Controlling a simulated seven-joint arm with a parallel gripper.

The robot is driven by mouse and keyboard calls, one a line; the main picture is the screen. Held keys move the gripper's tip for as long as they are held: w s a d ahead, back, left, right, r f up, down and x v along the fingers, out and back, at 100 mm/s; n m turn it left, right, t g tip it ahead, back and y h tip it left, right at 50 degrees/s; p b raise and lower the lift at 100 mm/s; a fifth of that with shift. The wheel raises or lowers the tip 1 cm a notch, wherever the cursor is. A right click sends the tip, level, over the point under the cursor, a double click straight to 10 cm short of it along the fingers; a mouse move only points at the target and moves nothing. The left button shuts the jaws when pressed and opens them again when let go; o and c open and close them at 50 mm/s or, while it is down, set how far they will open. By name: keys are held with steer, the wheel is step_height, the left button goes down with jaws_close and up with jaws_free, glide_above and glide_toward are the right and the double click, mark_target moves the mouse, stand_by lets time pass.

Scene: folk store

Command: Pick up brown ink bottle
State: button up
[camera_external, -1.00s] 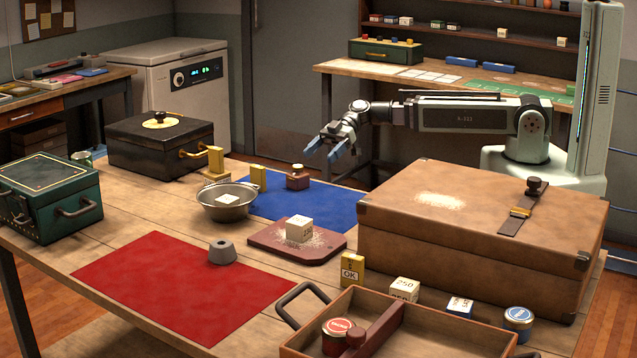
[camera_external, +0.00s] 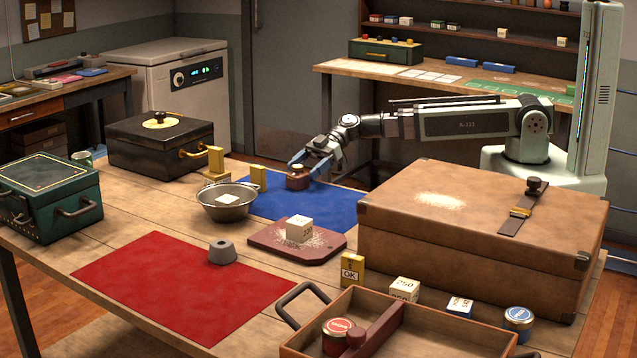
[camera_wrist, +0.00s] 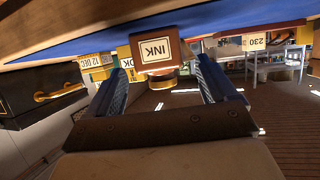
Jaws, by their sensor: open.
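The brown ink bottle (camera_external: 297,180) stands upright on the blue mat (camera_external: 262,204) near the back of the table. In the wrist view the bottle (camera_wrist: 155,48) shows its "INK" label upside down, with its gold-coloured neck below. My gripper (camera_external: 304,168) is open at the bottle, its blue fingers pointing down and left. In the wrist view the fingertips of my gripper (camera_wrist: 160,64) sit to either side of the bottle's neck, with gaps visible. I cannot tell whether either finger touches it.
Yellow blocks (camera_external: 259,178) and a metal bowl (camera_external: 227,201) stand left of the bottle. A brown board (camera_external: 268,239) with a white block is in front. A large brown case (camera_external: 400,230) is at the right. The red mat (camera_external: 190,285) is mostly clear.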

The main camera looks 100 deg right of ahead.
mark_target(293, 189)
steer(key=shift+x, duration=2.75)
steer(key=c, duration=1.1)
